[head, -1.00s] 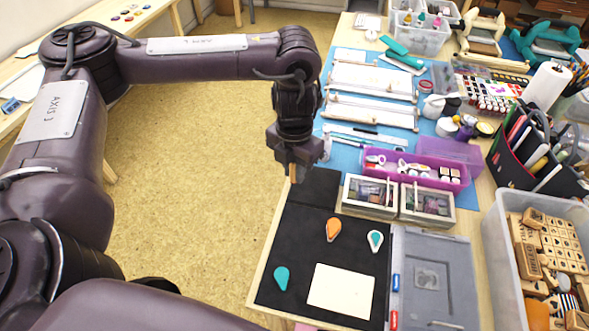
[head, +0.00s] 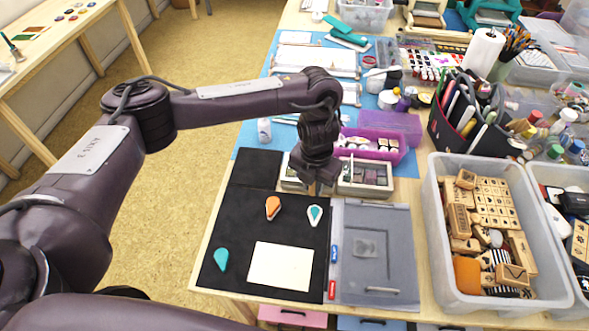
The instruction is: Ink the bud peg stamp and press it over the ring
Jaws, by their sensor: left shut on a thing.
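My left gripper (head: 316,187) points down above the far edge of the black mat (head: 240,208), near the boxes behind it. It is shut on the peg stamp, which is mostly hidden by the gripper now. Three drop-shaped inkpads lie on the mat: an orange one (head: 273,207), a teal one (head: 221,259) and a white-rimmed teal one (head: 315,215). The gripper is just beyond the white-rimmed one. A cream card (head: 280,266) lies at the front of the mat; I cannot make out a ring on it. My right gripper is not in view.
A grey lidded case (head: 375,240) lies right of the mat, with a blue and a red marker between. A compartment box (head: 366,177) and a purple tray (head: 375,150) stand behind. A clear bin of wooden stamps (head: 490,230) is at the right.

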